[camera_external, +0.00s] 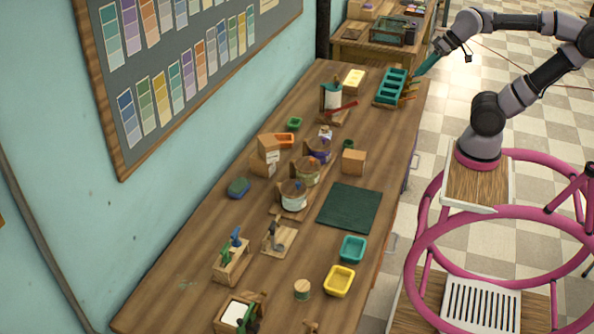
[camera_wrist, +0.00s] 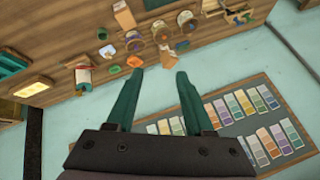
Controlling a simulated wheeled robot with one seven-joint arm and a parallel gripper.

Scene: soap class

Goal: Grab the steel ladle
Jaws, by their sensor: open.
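I cannot pick out the steel ladle with certainty. A small grey, metal-looking tool (camera_external: 274,238) on a wooden board near the front middle of the bench may be it, but it is too small to tell. My gripper (camera_external: 427,64) is at the far right end of the bench, beside the teal compartment tray and well away from that tool. In the wrist view my gripper (camera_wrist: 160,74) has its two teal fingers spread apart with nothing between them.
The wooden bench (camera_external: 215,205) holds a teal compartment tray (camera_external: 391,88), lidded pots (camera_external: 293,195), a dark green mat (camera_external: 350,208), a teal dish (camera_external: 353,249) and a yellow dish (camera_external: 339,281). A wall chart board (camera_external: 190,62) hangs behind. Floor lies right of the bench.

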